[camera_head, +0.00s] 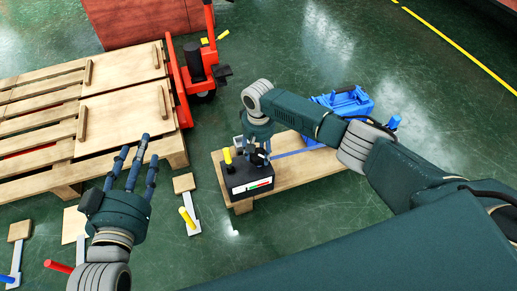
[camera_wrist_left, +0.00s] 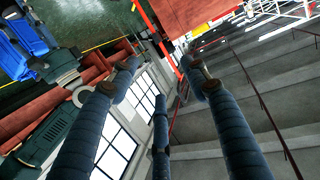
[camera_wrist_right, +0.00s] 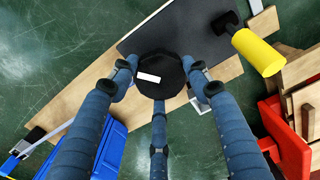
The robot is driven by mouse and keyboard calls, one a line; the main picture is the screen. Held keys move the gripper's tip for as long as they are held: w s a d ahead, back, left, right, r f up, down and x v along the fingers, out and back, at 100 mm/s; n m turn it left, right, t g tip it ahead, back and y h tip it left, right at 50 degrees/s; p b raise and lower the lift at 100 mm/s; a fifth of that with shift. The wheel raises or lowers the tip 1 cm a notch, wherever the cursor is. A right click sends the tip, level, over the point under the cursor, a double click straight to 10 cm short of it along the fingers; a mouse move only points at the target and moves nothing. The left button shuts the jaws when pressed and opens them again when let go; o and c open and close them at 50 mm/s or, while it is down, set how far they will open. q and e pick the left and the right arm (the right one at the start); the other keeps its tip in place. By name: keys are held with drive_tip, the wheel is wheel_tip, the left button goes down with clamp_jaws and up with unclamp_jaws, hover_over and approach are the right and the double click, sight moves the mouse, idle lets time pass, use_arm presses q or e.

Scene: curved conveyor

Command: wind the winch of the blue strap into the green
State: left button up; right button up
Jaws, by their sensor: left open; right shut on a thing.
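The winch is a black box (camera_head: 240,177) at the near left end of a wooden plank (camera_head: 300,172). A small gauge (camera_head: 258,185) on its front face shows white, green and red; its reading is too small to tell. My right gripper (camera_head: 258,150) is shut around the winch's round black knob (camera_wrist_right: 160,72), which has a white mark on top. A yellow-handled lever (camera_head: 227,156) stands on the box and shows in the right wrist view (camera_wrist_right: 257,52). The blue strap (camera_head: 290,154) runs along the plank from the winch. My left gripper (camera_head: 138,155) is open and empty, left of the winch.
A blue ridged object (camera_head: 345,102) sits at the plank's far end. A wooden pallet (camera_head: 110,155) with boards and a red pallet jack (camera_head: 195,65) are left. Small coloured-handled levers, one yellow (camera_head: 187,217) and one red (camera_head: 58,267), lie near-left.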

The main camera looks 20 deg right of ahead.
drive_tip(key=shift+p, duration=0.6)
use_arm(q)
drive_tip(key=s+a+f+g+y+p, duration=0.1)
drive_tip(key=s+a+f+g+y, duration=0.15)
drive_tip(key=s+f+g, duration=0.65)
use_arm(e)
drive_tip(key=shift+m, duration=0.5)
drive_tip(key=shift+m+p, duration=0.7)
drive_tip(key=shift+p, duration=0.45)
use_arm(q)
drive_tip(key=shift+s+a+f+g+p, duration=0.9)
drive_tip(key=shift+s+a+f+g, duration=1.2)
drive_tip(key=shift+s, duration=3.1)
use_arm(e)
drive_tip(key=shift+s+r+m, duration=0.1)
drive_tip(key=shift+m, duration=1.4)
drive_tip(key=shift+m+p, duration=0.5)
drive_tip(key=shift+m, duration=0.1)
use_arm(q)
drive_tip(key=x, duration=0.7)
drive_tip(key=shift+a+f+n+t+y, duration=0.2)
drive_tip(key=shift+a+n+t+y, duration=0.1)
drive_tip(key=shift+a+y, duration=0.15)
use_arm(e)
drive_tip(key=shift+m, duration=0.9)
use_arm(q)
drive_tip(key=shift+s, duration=0.15)
